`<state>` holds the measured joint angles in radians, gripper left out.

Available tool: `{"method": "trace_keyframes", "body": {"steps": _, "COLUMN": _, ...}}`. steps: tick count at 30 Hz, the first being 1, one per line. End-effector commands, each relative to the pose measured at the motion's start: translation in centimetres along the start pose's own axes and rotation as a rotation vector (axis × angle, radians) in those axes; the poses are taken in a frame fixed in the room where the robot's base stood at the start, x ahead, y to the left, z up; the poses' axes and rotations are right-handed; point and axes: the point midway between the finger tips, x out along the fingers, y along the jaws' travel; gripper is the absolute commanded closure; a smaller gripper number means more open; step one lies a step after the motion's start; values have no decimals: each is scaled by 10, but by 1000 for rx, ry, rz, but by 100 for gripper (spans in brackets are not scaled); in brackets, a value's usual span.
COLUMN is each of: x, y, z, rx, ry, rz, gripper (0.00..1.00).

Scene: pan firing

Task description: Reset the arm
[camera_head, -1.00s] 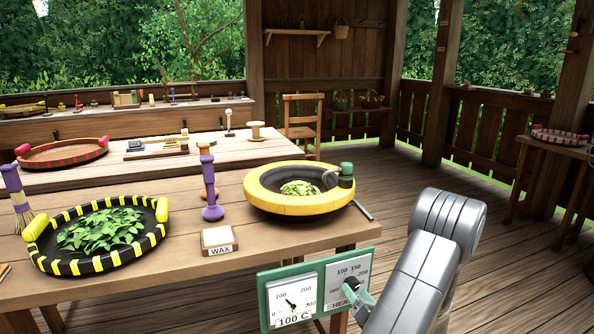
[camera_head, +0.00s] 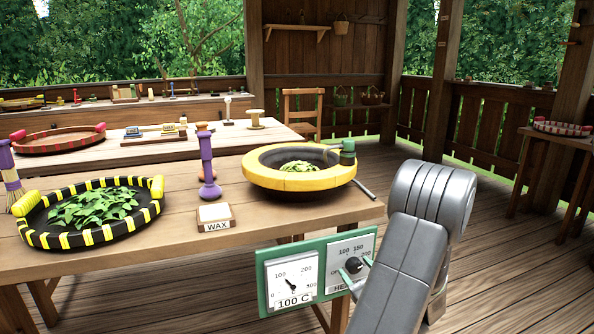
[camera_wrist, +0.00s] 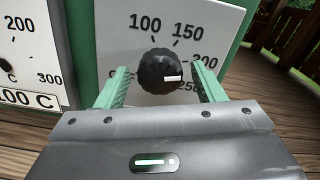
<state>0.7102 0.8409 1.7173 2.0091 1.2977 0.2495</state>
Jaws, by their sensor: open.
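My gripper (camera_wrist: 160,88) is open in the wrist view, with one green finger on each side of the black heat knob (camera_wrist: 160,70). I cannot tell whether the fingers touch the knob. The knob's white mark points right, toward the 200 to 250 marks. In the head view, my gripper (camera_head: 356,276) is in front of the dial panel (camera_head: 327,238), and my grey arm (camera_head: 420,240) comes in from the lower right. The gauge (camera_head: 292,281) on the panel's left reads 100 C.
A yellow-rimmed pan (camera_head: 300,184) with leaves stands on the table (camera_head: 140,262) behind the panel. A black and yellow tray (camera_head: 100,234) of leaves, a purple tool (camera_head: 208,168) and a wax block (camera_head: 214,215) are to the left. Open floor (camera_head: 510,270) lies to the right.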

Motion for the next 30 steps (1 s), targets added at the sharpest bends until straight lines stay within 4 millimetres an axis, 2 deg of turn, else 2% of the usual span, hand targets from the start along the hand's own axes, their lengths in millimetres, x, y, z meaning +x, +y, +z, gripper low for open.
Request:
{"method": "trace_keyframes", "body": {"steps": 21, "x": 0, "y": -1, "z": -1, "rx": -697, "ry": 0, "rz": 0, "gripper": 38}}
{"method": "trace_keyframes", "body": {"steps": 30, "x": 0, "y": -2, "z": 1, "rx": -860, "ry": 0, "rz": -1, "gripper": 38}}
